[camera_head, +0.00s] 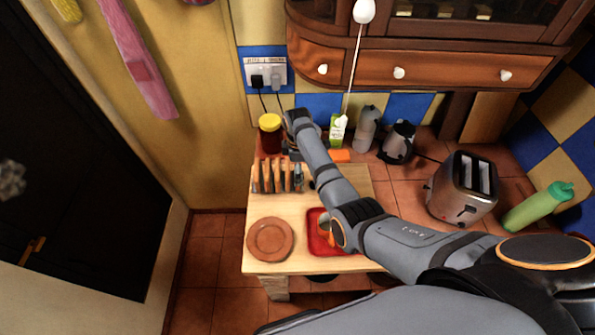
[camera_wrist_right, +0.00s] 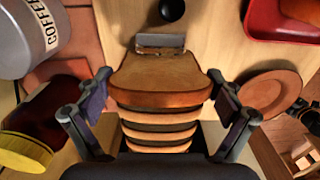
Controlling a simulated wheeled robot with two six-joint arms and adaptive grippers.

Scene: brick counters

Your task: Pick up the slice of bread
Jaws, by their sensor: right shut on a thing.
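Several slices of bread (camera_head: 268,178) stand upright in a rack on the wooden table, left of my right arm. In the right wrist view the nearest slice of bread (camera_wrist_right: 158,82) fills the space between the fingertips, with more slices behind it. My right gripper (camera_wrist_right: 160,76) is shut on this slice, one finger at each side edge. The slice appears still in line with the others at the rack, whose metal end (camera_wrist_right: 160,41) shows beyond it. My left gripper is not in view.
A brown plate (camera_head: 270,240) and a red tray (camera_head: 318,238) lie in front of the rack. A yellow-lidded jar (camera_head: 270,135) stands behind it; a coffee canister (camera_wrist_right: 25,38) is close by. A carton (camera_head: 338,128), kettle (camera_head: 398,142), toaster (camera_head: 463,198) and green bottle (camera_head: 540,207) stand farther right.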

